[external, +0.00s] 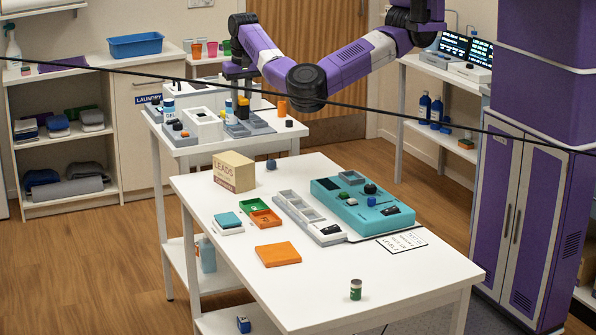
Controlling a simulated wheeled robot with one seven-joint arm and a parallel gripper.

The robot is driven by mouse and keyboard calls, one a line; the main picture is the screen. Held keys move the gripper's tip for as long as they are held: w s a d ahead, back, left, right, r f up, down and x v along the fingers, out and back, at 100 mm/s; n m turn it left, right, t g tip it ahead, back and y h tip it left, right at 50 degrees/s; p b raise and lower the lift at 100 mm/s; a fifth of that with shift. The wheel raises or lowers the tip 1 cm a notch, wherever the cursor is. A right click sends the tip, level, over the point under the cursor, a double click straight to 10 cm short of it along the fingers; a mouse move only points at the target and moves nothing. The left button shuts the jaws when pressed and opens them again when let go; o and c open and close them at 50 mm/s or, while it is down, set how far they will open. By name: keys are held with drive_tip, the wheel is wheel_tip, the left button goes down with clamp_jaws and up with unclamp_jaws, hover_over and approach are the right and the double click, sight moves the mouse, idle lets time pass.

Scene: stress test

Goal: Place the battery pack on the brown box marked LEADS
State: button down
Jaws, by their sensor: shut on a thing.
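The brown box marked LEADS (234,172) stands upright on the near white table, toward its far left end. My gripper (242,94) points down above the far white table, behind and higher in the picture than the box. It is shut on a small dark thing (243,108), mostly hidden by the fingers and small in the picture. I cannot tell for sure that this is the battery pack. The top of the brown box looks bare.
The near table (340,285) holds green and orange trays (265,218), an orange block (278,254), a grey divided tray (308,218), a teal case (363,206) and a small green jar (356,290). A dark round thing (271,164) sits beside the box. A black cable crosses the view.

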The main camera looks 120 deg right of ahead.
wheel_tip(320, 180, down, 12)
drive_tip(key=shift+f+p, duration=0.25)
drive_tip(key=shift+p, duration=0.15)
drive_tip(key=shift+f, duration=0.2)
drive_tip(key=c, duration=1.2)
unclamp_jaws()
drive_tip(key=shift+o, duration=0.2)
